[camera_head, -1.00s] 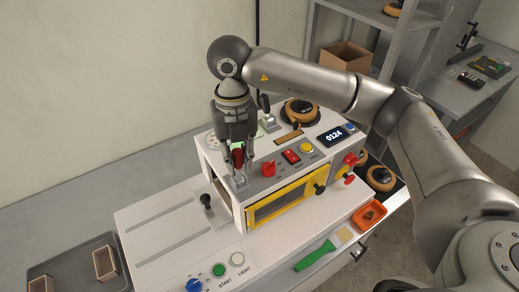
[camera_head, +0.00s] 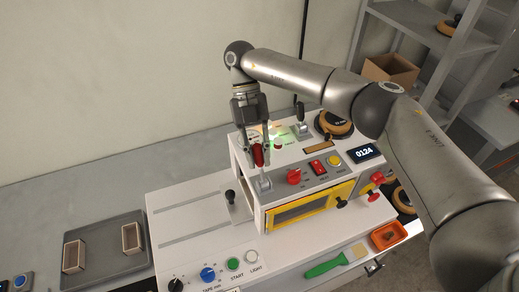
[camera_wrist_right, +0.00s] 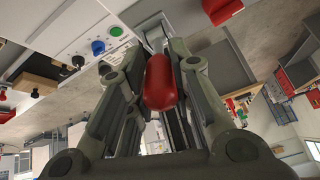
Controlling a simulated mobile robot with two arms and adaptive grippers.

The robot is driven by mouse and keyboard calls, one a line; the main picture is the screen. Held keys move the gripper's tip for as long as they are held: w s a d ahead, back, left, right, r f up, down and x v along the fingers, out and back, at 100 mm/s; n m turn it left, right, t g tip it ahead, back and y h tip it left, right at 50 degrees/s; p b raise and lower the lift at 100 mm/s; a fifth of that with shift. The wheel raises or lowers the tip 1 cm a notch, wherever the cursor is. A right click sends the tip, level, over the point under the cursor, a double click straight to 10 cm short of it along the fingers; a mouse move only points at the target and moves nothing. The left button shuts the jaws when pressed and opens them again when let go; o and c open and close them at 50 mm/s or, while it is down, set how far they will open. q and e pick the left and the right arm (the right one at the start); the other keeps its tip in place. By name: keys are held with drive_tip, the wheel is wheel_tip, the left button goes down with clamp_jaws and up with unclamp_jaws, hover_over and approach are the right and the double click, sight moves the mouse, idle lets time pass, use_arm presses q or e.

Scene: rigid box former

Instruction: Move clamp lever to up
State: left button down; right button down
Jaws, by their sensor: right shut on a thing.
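The clamp lever has a red handle (camera_head: 258,155) on a grey metal base (camera_head: 263,184) at the front left of the white machine's top (camera_head: 246,160). The handle stands roughly upright. My right gripper (camera_head: 257,150) comes down from above and is shut on the red handle. In the right wrist view the red handle (camera_wrist_right: 160,82) sits between the two fingers, which hide its sides. My left gripper is not in view.
The machine top also carries a red knob (camera_head: 294,176), a red switch (camera_head: 317,167), a yellow button (camera_head: 334,159) and a black-handled lever (camera_head: 301,124). A grey tray (camera_head: 104,250) with two small boxes lies left. A green brush (camera_head: 325,267) lies in front.

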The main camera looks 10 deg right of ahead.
drive_tip(key=shift+w+g+p, duration=0.25)
drive_tip(key=shift+g+p, duration=0.15)
drive_tip(key=shift+p, duration=0.05)
drive_tip(key=shift+f, duration=0.1)
drive_tip(key=c, duration=1.7)
unclamp_jaws()
drive_tip(key=o, duration=0.4)
drive_tip(key=shift+w+f, duration=0.1)
drive_tip(key=shift+w, duration=0.05)
wheel_tip(320, 180, up, 10)
